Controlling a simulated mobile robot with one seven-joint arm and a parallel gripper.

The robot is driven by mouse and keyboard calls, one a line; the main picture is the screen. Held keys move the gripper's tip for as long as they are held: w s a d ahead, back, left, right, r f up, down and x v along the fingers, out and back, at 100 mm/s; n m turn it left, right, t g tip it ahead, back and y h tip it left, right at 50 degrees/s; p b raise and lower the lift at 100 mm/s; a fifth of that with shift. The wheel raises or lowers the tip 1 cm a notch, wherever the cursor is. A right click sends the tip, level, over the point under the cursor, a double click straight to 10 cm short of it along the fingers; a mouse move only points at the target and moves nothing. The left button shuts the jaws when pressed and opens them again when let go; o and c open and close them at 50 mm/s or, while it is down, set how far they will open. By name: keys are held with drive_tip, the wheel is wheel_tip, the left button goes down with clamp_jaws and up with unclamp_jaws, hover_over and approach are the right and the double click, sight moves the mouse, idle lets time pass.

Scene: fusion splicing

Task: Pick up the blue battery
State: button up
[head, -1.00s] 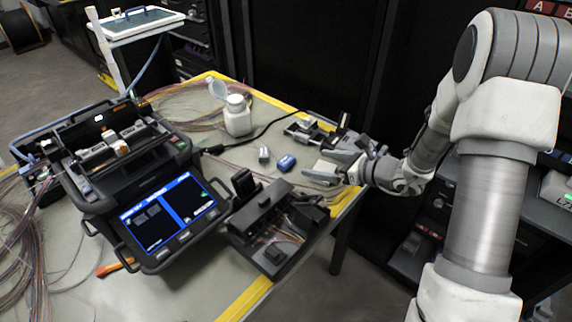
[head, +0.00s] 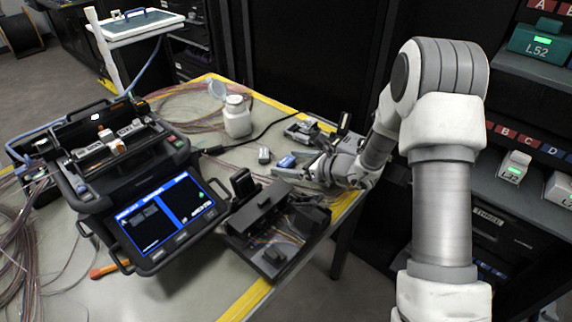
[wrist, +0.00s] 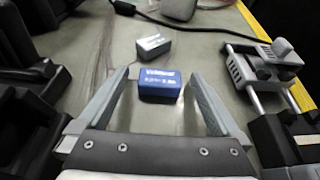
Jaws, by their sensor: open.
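The blue battery (wrist: 160,86) lies on the table in the wrist view, between and just ahead of the tips of my open gripper (wrist: 160,88). White lettering shows on its face. It looks free of both fingers. In the head view the battery (head: 287,161) lies at the left end of my gripper (head: 296,168), and the fingers partly cover the space beside it.
A black tool with cables (head: 265,215) stands close on the near side. A metal clamp device with rods (wrist: 262,65) is close to the right finger. A white bottle (head: 237,117) stands farther back. The splicer (head: 130,190) fills the left of the table.

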drive_tip(key=c, duration=1.4)
drive_tip(key=shift+c, duration=0.5)
drive_tip(key=shift+r, duration=0.2)
